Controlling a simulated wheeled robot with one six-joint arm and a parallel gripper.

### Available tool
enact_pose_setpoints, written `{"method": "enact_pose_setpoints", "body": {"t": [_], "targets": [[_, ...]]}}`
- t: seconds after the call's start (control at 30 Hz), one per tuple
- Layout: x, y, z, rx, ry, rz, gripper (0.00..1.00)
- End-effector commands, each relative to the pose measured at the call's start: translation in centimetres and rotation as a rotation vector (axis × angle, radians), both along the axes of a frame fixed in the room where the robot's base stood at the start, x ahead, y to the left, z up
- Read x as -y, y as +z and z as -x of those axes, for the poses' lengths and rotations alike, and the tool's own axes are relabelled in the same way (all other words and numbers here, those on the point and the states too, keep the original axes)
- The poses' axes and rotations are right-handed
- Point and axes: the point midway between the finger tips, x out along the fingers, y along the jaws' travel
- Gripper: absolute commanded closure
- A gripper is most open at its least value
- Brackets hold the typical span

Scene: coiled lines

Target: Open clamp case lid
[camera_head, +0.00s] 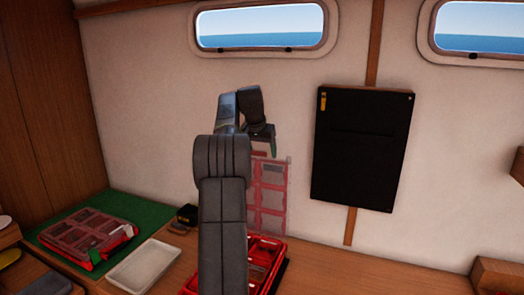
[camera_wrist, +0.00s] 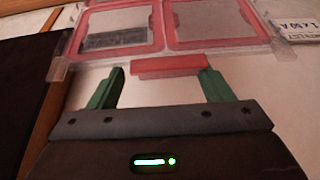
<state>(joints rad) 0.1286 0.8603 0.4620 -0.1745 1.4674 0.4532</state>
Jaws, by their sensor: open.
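A red case (camera_head: 268,252) sits on the bench, partly hidden behind my arm. Its clear lid with red-framed panels (camera_head: 268,195) stands raised, close to upright, at the back of the case. My gripper (camera_head: 266,143) is at the lid's top edge. In the wrist view, the lid (camera_wrist: 160,45) fills the upper part, with a red tab (camera_wrist: 168,66) on its edge. The open green fingers of my gripper (camera_wrist: 162,77) are on either side of this tab, with gaps showing. A second red case (camera_head: 88,234) lies with its lid down on the green mat. I cannot tell which is the clamp case.
The green mat (camera_head: 150,212) is at the left, with a white tray (camera_head: 144,266) beside it. A small dark item (camera_head: 187,215) stands behind the tray. A black panel (camera_head: 362,147) hangs on the wall right of my gripper. The bench at right (camera_head: 380,278) is mostly clear.

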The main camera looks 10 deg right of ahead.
Motion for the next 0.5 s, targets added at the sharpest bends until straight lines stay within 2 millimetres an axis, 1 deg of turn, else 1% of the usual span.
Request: {"method": "enact_pose_setpoints", "body": {"t": [0.03, 0.17, 0.27, 0.3, 0.5], "targets": [[-0.2, -0.4, 0.0, -0.007, 0.003, -0.004, 0.24], [-0.4, 0.8, 0.3, -0.004, 0.003, -0.003, 0.24], [-0.8, 2.5, 0.9, 0.000, 0.003, -0.001, 0.24], [-0.9, 3.5, 1.2, 0.002, 0.002, -0.001, 0.24], [-1.8, 8.1, 2.9, 0.003, 0.001, 0.000, 0.24]]}}
